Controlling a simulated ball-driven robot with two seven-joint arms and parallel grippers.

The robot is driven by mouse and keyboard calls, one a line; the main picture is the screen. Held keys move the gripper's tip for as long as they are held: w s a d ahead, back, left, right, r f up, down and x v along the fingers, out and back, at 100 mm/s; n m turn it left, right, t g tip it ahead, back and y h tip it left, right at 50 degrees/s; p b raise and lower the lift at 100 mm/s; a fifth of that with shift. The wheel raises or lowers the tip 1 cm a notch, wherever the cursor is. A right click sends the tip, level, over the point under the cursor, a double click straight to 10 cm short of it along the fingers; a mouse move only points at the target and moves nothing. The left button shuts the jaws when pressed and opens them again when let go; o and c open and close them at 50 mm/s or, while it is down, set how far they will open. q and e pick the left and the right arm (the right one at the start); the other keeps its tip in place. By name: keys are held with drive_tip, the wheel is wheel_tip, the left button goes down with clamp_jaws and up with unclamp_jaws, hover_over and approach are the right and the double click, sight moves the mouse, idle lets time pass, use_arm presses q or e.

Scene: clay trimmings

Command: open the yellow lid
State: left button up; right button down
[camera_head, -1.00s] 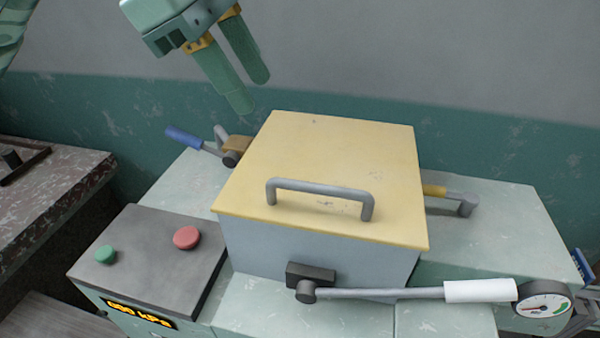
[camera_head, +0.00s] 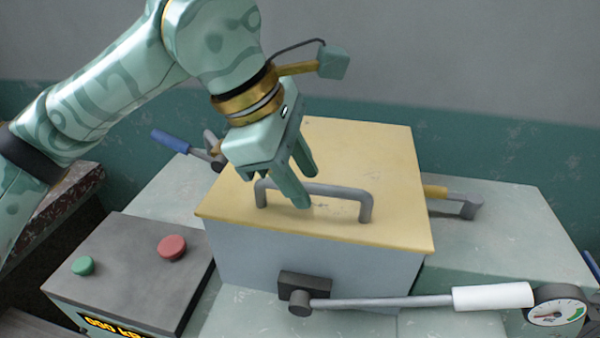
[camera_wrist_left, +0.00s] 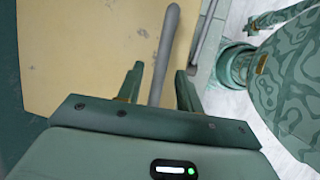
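The yellow lid (camera_head: 377,165) lies flat on top of a grey box (camera_head: 240,255) and looks shut. A grey bar handle (camera_head: 365,205) rises from the lid near its front edge. My left gripper (camera_head: 303,186) points down at the handle with open fingers, one on the near side of the bar and one on the far side. In the left wrist view the bar (camera_wrist_left: 166,60) runs between the two open fingertips (camera_wrist_left: 158,78), with a gap visible on either side. The gripper hides part of the lid's left side. My right gripper is not in view.
A white-gripped lever (camera_head: 490,296) runs across the box front beside a gauge (camera_head: 557,312). A blue-gripped lever (camera_head: 171,140) and a yellow-gripped lever (camera_head: 437,192) sit at the sides. A control box with red (camera_head: 172,247) and green buttons (camera_head: 83,266) stands front left.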

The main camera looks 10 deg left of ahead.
use_arm(q)
drive_tip(key=shift+c, duration=0.4)
